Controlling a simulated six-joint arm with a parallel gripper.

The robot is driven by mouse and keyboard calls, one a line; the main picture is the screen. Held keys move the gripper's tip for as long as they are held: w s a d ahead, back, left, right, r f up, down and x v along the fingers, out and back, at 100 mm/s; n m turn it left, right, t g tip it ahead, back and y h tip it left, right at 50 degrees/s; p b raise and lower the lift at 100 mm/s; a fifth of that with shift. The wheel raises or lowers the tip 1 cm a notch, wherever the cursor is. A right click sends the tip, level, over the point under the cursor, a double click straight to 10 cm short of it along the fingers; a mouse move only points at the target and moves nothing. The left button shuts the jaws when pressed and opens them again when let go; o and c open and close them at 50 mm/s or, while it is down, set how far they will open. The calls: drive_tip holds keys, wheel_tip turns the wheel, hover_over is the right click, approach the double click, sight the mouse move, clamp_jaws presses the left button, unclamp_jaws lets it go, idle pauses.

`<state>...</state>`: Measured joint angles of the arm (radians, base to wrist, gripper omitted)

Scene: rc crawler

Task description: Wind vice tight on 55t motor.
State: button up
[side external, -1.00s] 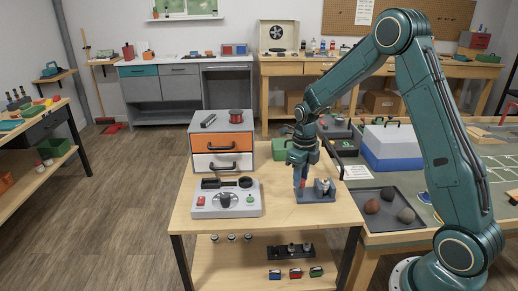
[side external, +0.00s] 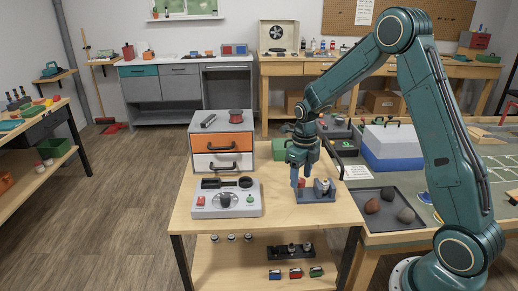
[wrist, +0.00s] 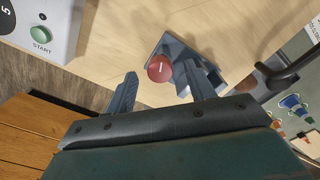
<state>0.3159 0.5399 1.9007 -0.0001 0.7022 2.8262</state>
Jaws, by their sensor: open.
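The grey-blue vice (side external: 317,195) stands on the wooden table's right half, with a small tan and dark part (side external: 322,184) in it that could be the 55t motor; it is too small to tell. In the wrist view the vice (wrist: 176,47) shows a round red knob (wrist: 160,68) with a pale mark on its end. My gripper (side external: 301,180) is over the vice's left end. Its fingers are open, and in the wrist view the knob appears between the fingertips, with gaps on both sides. The motor is not clear in the wrist view.
A grey control box (side external: 226,200) with a green start button (wrist: 40,34) stands left of the vice. A drawer unit (side external: 222,145) is behind it. A dark curved bar (wrist: 287,72) shows right of the vice. A dark tray with stones (side external: 388,225) lies right.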

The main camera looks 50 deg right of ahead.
drive_tip(key=shift+r, duration=2.75)
drive_tip(key=shift+s+a+r+n, duration=0.2)
drive_tip(key=shift+a+r+n, duration=0.1)
drive_tip(key=shift+r+n, duration=0.2)
drive_tip(key=s+a+r+n+t, duration=0.3)
drive_tip(key=s+a+r+n, duration=0.65)
drive_tip(key=n, duration=0.75)
drive_tip(key=s+a+r+n+t, duration=0.1)
drive_tip(key=s+r+n, duration=0.1)
drive_tip(key=s+n, duration=0.5)
drive_tip(key=s+a+r+n+t, duration=0.1)
drive_tip(key=s+a+r+n, duration=0.1)
drive_tip(key=s+n, duration=0.4)
drive_tip(key=shift+s+a+r+n+t, duration=0.3)
drive_tip(key=shift+s+n, duration=0.1)
drive_tip(key=shift+n, duration=2.1)
